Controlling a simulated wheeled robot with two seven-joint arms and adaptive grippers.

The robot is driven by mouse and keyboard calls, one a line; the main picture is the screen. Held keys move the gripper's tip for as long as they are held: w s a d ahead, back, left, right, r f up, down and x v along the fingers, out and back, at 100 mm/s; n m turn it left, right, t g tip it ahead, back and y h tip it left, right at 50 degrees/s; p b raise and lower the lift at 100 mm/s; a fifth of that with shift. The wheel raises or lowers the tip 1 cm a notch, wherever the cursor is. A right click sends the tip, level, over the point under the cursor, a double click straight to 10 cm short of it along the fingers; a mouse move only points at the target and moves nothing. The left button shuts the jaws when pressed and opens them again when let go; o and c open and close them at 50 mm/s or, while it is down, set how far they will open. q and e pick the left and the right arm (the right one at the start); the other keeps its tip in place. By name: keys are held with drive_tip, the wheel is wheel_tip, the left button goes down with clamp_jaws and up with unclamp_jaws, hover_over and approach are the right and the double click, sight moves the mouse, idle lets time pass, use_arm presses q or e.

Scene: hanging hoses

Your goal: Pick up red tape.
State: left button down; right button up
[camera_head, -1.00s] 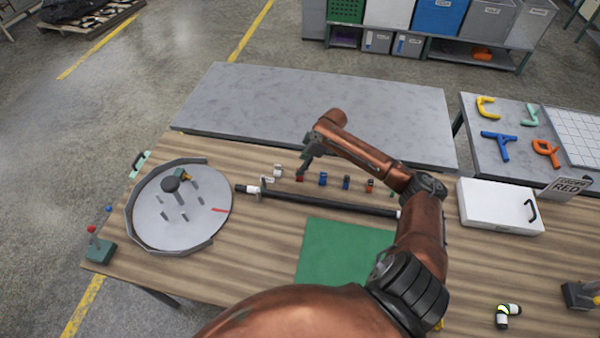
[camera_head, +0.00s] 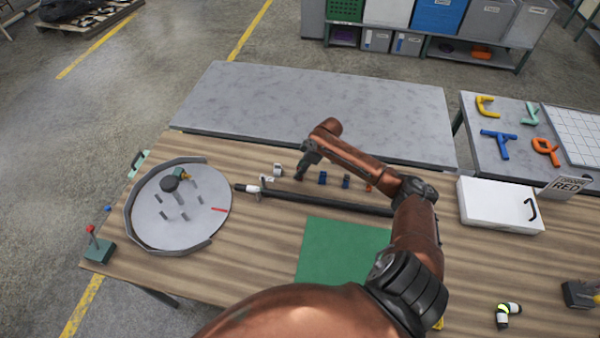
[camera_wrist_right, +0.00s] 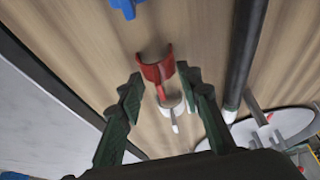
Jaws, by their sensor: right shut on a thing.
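The red tape is a small red, curved clip-like piece. In the right wrist view the red tape (camera_wrist_right: 155,69) sits between the two finger tips of my right gripper (camera_wrist_right: 160,84), which is shut on it. In the head view my right gripper (camera_head: 299,177) is low over the wooden table, in the row of small pieces, and hides the red piece. Whether the red piece still touches the table is hard to tell. My left gripper is not in view.
A white piece (camera_head: 278,170) stands left of the gripper, and a blue piece (camera_head: 322,178) stands to its right. A black hose (camera_head: 330,201) lies just in front. A round grey tray (camera_head: 155,225) is at left, a green mat (camera_head: 340,250) in front.

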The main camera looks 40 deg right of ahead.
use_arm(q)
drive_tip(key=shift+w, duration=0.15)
use_arm(e)
drive_tip(key=shift+c, duration=0.4)
drive_tip(key=shift+r, duration=0.55)
wheel_tip(320, 180, up, 2)
drive_tip(key=shift+r, duration=0.2)
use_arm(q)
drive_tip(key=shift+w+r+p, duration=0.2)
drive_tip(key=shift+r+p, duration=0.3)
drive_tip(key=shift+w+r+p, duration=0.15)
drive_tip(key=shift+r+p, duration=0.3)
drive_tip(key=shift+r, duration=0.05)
use_arm(e)
drive_tip(key=s+a+r, duration=0.6)
drive_tip(key=s+r, duration=0.3)
drive_tip(key=s, duration=0.3)
drive_tip(key=shift+s+r, duration=0.25)
drive_tip(key=shift+s, duration=0.1)
drive_tip(key=shift+o, duration=0.9)
drive_tip(key=c, duration=0.6)
